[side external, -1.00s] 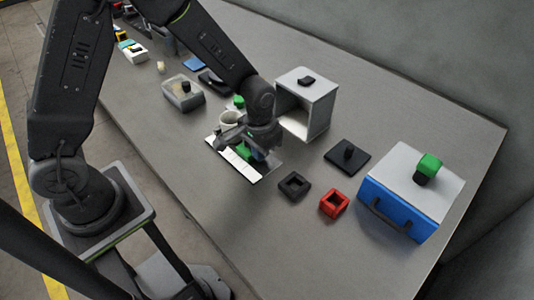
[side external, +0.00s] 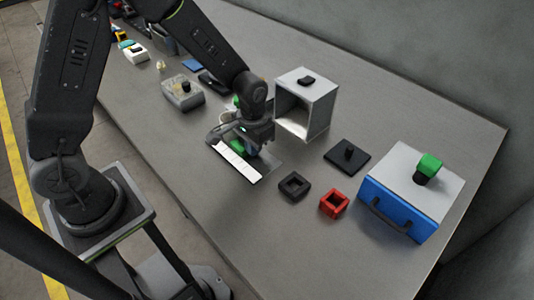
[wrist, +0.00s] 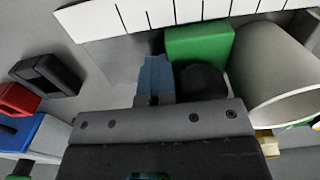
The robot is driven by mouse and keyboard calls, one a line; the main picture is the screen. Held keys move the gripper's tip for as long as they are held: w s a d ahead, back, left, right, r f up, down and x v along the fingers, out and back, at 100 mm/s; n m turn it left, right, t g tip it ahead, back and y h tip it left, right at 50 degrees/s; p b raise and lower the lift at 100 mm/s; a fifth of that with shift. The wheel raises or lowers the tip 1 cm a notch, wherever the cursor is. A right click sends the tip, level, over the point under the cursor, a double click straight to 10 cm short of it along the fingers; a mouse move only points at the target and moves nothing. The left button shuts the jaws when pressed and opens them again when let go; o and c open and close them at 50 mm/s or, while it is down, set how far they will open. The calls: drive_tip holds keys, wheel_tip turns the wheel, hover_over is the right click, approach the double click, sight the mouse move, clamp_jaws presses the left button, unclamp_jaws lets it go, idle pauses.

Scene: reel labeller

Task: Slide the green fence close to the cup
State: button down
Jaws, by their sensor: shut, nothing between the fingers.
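The green fence (wrist: 198,45) is a green block beside the white marked strip (wrist: 150,15), which also shows in the side view (side external: 238,163). The whitish cup (wrist: 272,75) lies at the right in the wrist view, its wall right beside the fence; I cannot tell whether they touch. In the side view the fence (side external: 237,146) shows under my gripper, and the cup is mostly hidden by it. Contact of the fingers with the fence is unclear.
A white open-fronted box (side external: 307,103) stands close to the right of my gripper. The table's front is clear.

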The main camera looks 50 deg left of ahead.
drive_tip(key=shift+d, duration=0.6)
wheel_tip(320, 180, up, 8)
idle(0.9)
drive_tip(key=s+a+r+t, duration=0.4)
drive_tip(key=s+r+t, duration=0.1)
drive_tip(key=s+r, duration=1)
drive_tip(key=shift+s+a+r+t, duration=0.15)
drive_tip(key=shift+s+r+t, duration=0.15)
drive_tip(key=shift+s, duration=0.55)
idle(0.6)
